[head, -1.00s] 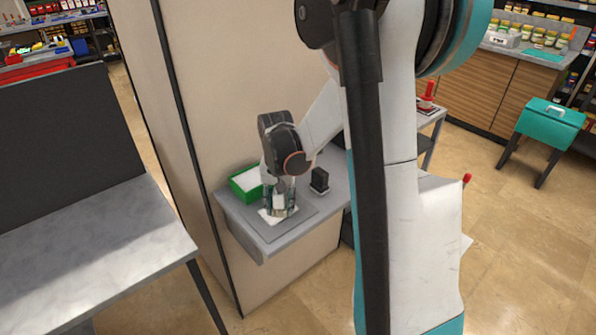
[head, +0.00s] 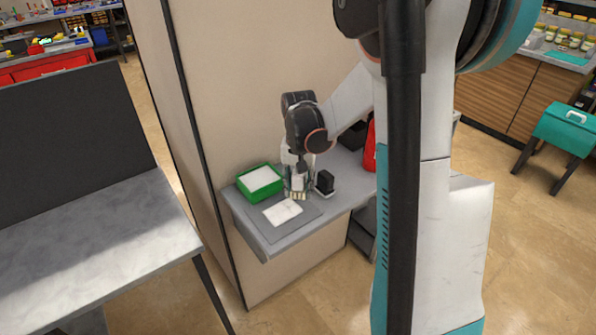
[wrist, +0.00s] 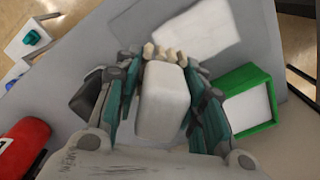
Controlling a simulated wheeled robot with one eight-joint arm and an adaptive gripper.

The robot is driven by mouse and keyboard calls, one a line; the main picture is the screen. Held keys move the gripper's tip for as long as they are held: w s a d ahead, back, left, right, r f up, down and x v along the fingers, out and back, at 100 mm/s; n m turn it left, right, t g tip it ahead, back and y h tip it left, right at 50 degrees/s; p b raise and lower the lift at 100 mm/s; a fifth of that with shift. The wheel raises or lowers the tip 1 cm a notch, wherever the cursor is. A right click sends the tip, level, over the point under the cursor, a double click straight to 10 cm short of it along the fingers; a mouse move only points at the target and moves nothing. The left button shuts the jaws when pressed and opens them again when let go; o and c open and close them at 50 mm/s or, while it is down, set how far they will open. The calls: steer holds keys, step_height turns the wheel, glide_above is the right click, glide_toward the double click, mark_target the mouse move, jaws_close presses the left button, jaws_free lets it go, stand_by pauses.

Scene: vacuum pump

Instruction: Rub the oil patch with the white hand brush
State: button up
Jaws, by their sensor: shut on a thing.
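My gripper (head: 297,190) is shut on the white hand brush (wrist: 162,100), a pale block between its teal fingers in the wrist view. Cream bristle tufts show at the brush's far end. In the head view, the gripper is low over the grey worktop (head: 253,233), just behind and right of a flat white sheet (head: 283,212). The sheet lies on a darker grey mat (head: 311,212) and also shows beyond the bristles in the wrist view (wrist: 197,38). I cannot make out a distinct oil patch. I cannot tell whether the bristles touch the mat.
A green box with white contents (head: 262,194) stands left of my gripper. A small black object on a pale base (head: 325,183) stands close on its right. A red object (head: 369,152) stands farther right. A tall beige panel (head: 240,90) rises behind the worktop.

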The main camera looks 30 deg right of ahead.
mark_target(298, 176)
steer(key=shift+s+a+r+p, duration=0.1)
steer(key=shift+r+p, duration=0.85)
steer(key=shift+r, duration=0.8)
